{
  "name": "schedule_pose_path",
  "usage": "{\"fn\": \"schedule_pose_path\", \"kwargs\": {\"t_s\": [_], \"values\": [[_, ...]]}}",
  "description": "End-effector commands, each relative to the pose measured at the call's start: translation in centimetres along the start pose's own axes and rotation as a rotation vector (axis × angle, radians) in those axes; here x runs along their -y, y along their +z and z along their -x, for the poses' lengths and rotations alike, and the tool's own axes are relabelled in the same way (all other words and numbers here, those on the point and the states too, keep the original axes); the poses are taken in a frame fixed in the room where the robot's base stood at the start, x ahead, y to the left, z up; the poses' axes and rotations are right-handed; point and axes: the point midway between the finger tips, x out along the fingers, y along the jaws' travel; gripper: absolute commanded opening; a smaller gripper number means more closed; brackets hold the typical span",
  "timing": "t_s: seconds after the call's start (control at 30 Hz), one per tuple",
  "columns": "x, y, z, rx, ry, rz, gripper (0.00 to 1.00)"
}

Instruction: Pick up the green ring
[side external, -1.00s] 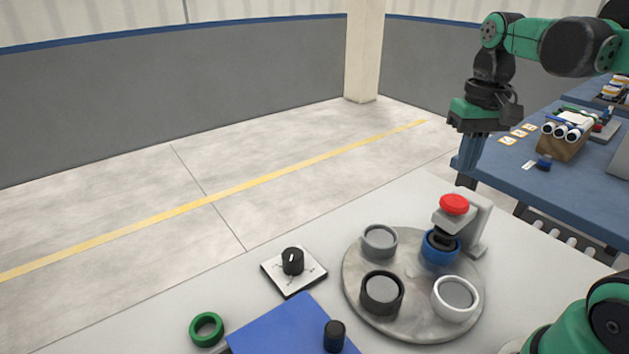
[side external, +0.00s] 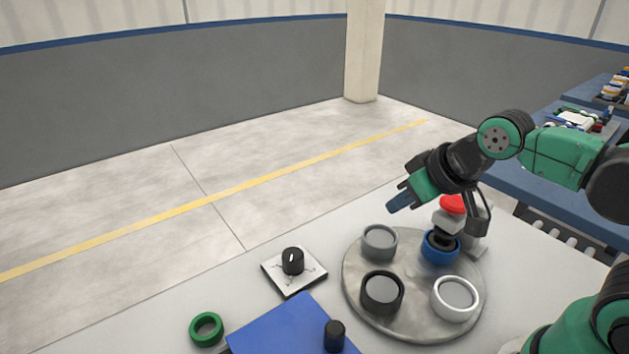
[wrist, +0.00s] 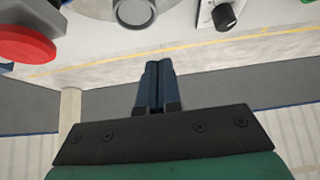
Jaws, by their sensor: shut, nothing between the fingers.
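The green ring (side external: 206,329) lies flat on the light table at the lower left of the side view, just left of the blue panel. In the wrist view a small green edge (wrist: 306,2) shows at the top right corner; I cannot tell if it is the ring. My gripper (side external: 399,202) is in the air above the far side of the round plate, tilted and pointing left, well apart from the ring. Its blue fingers (wrist: 157,88) are together and empty in the wrist view.
A round plate (side external: 416,314) holds grey, black, white and blue rings. A red button (side external: 453,204) stands behind it, close under my arm. A black knob (side external: 292,261) and a blue panel (side external: 285,328) with a black peg (side external: 334,336) are left of the plate.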

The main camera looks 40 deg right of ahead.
Motion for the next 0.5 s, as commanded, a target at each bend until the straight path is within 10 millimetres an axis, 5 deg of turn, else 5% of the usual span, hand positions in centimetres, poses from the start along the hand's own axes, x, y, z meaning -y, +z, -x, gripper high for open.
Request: {"fn": "schedule_pose_path", "kwargs": {"t_s": [0.17,0.4,0.5], "values": [[-0.03,-0.01,0.01,0.001,0.001,-0.001,0.03],[-0.05,-0.01,0.01,0.002,0.001,-0.002,0.71],[-0.05,-0.01,0.01,0.002,0.001,-0.002,0.75]]}}
